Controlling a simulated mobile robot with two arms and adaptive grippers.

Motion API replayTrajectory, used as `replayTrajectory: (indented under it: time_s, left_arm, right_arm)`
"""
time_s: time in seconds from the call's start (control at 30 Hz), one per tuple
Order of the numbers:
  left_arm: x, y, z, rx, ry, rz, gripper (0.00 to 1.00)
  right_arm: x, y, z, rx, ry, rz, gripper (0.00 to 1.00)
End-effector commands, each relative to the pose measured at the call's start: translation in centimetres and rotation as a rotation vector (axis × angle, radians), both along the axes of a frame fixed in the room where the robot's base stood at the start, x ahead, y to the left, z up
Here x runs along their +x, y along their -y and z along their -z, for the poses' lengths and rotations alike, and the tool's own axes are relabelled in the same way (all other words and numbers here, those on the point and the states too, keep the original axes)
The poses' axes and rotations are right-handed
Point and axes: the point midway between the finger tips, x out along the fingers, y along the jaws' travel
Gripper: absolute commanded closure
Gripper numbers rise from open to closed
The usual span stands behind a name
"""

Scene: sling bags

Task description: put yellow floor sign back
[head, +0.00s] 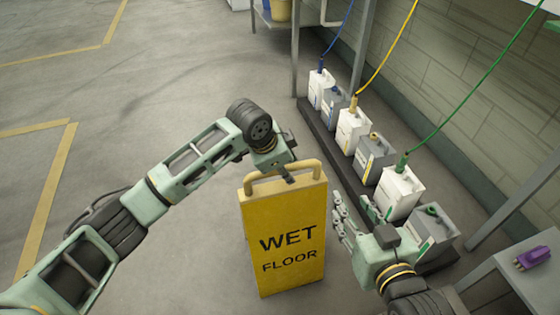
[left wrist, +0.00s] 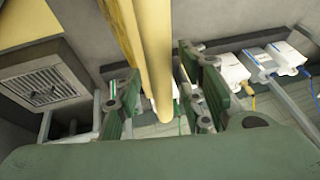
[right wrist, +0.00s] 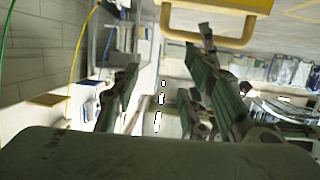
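The yellow floor sign (head: 286,235), marked WET FLOOR, is upright in the middle of the head view. Its light yellow handle (head: 262,181) is on top. My left gripper (head: 288,178) is at the handle. In the left wrist view the yellow handle bars (left wrist: 152,60) run between its spread fingers, with a gap on the right side. My right gripper (head: 354,212) is open and empty, just right of the sign and apart from it. The right wrist view shows the handle (right wrist: 210,32) beyond its fingers. The sign's foot gives no clear sign of a gap above the floor.
Several white and grey boxes (head: 352,130) with bags or hoses stand on a dark low rail (head: 318,128) along the wall at right. A table (head: 510,275) with a purple item (head: 533,258) is at lower right. Floor with yellow lines (head: 50,190) is clear at left.

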Motion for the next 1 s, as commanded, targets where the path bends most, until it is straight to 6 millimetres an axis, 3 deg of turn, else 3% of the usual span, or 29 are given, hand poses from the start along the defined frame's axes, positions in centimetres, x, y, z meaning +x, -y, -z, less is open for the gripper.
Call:
replayTrajectory:
  time_s: [0.27,0.6,0.8,1.0]
  left_arm:
    - [-0.8,-1.0,-3.0,0.0,0.002,-0.001,0.63]
    - [-2.2,-2.5,-7.5,-0.001,0.003,-0.002,0.63]
    - [-3.0,-3.2,-9.6,0.0,0.002,-0.001,0.63]
    - [-3.4,-3.6,-10.7,0.0,0.001,-0.001,0.63]
  right_arm:
    - [-2.4,1.2,4.0,-0.053,-0.227,0.014,0.6]
    - [-8.3,3.5,9.4,-0.135,-0.588,0.04,0.6]
    - [-11.9,4.7,11.2,-0.171,-0.763,0.054,0.6]
    - [-14.0,5.3,12.0,-0.19,-0.856,0.06,0.6]
